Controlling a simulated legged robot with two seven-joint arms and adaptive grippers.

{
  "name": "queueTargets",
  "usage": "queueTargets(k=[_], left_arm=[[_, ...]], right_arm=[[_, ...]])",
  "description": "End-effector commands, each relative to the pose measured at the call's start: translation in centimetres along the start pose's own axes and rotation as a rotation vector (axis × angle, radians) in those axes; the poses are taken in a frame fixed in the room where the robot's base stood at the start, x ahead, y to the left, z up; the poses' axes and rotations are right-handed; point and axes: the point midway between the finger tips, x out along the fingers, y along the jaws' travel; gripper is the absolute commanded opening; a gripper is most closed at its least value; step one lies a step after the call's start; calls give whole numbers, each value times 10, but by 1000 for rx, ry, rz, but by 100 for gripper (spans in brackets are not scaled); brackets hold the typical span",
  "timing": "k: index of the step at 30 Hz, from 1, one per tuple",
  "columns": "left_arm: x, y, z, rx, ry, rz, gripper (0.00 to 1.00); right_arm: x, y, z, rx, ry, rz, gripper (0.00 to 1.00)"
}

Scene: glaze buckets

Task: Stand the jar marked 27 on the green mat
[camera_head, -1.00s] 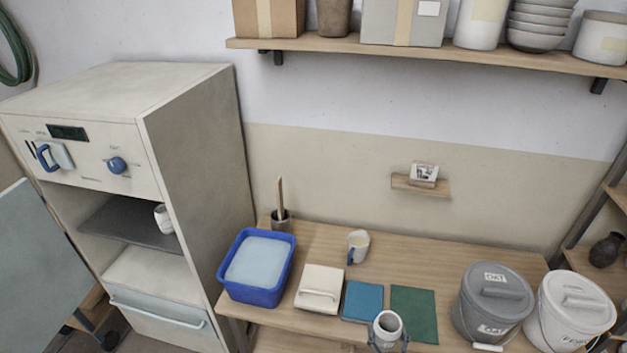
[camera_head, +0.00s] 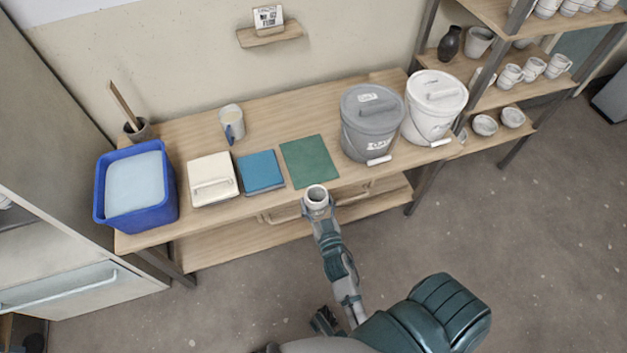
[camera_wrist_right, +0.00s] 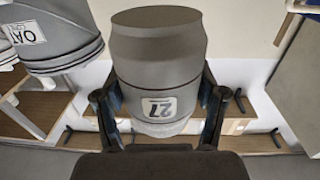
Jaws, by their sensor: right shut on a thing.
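The jar marked 27 (camera_head: 317,196) is a grey pot with a pale label. In the right wrist view the jar (camera_wrist_right: 158,65) shows its label upside down between the two fingers. My right gripper (camera_head: 319,208) is shut on it; the right wrist view shows the fingers (camera_wrist_right: 166,105) on both sides. In the head view the jar's round mouth faces up. It is held near the bench's front edge, just in front of the green mat (camera_head: 309,161). The mat lies flat and bare on the bench.
On the bench (camera_head: 270,115), a blue tile (camera_head: 260,172), white lidded box (camera_head: 212,179) and blue tub (camera_head: 103,195) stand left of the mat. A grey bucket (camera_head: 371,125) and white bucket (camera_head: 434,105) stand to the right.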

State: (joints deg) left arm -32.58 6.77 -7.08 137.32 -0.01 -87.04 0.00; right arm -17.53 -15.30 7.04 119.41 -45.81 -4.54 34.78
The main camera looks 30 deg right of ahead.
Motion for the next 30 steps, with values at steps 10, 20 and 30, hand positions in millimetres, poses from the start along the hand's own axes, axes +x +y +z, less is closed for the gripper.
queueTargets(k=[10, 20, 30], left_arm=[[-19, -1, 1, -1, 5, -1, 41], [-19, -1, 1, -1, 5, -1, 41], [-14, 1, -16, 2, 85, 3, 41]], right_arm=[[-3, 4, 12, -5, -6, 16, 13], [30, 13, 14, -9, -3, 14, 13], [113, 35, 24, -8, -5, 14, 13]])
